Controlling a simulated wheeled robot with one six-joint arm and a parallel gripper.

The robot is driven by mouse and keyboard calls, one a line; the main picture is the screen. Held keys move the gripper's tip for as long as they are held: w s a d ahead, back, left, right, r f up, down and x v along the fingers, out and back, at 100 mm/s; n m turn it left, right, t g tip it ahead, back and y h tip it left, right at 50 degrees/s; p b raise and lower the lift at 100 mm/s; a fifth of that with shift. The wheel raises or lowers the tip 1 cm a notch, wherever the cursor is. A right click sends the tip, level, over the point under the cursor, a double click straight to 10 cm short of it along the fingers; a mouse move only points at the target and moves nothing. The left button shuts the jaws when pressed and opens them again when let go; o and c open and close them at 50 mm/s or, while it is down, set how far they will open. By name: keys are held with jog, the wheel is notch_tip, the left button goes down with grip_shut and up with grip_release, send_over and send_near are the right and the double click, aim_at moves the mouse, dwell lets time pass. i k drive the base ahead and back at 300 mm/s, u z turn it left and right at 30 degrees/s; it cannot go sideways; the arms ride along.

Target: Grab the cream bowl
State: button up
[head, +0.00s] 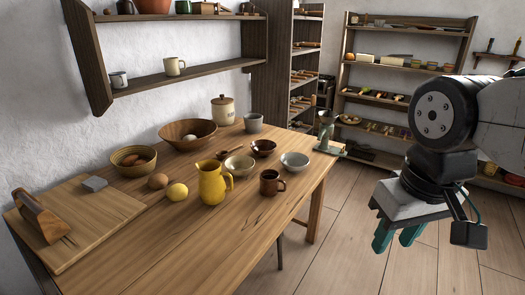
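The cream bowl (240,167) stands upright on the wooden table, just right of and behind the yellow pitcher (212,183). The pitcher's handle side is close to the bowl's left edge. My gripper (397,242) hangs at the right of the view with its teal fingers pointing down. It is over the floor side, well right of the table and apart from the bowl. A gap shows between the fingers, and nothing is seen between them.
Around the bowl stand a dark brown bowl (263,147), a pale grey bowl (295,161) and a brown mug (271,183). A large wooden bowl (188,135) is behind. The table's (235,240) front is clear. A wall shelf (190,77) hangs above.

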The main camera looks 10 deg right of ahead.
aim_at(238, 166)
jog(key=z, duration=0.4)
jog(key=k, duration=0.5)
jog(key=z, duration=0.9)
jog(key=i, duration=1.4)
jog(key=u, duration=1.35)
jog(key=i, duration=0.9)
jog(key=u, duration=0.85)
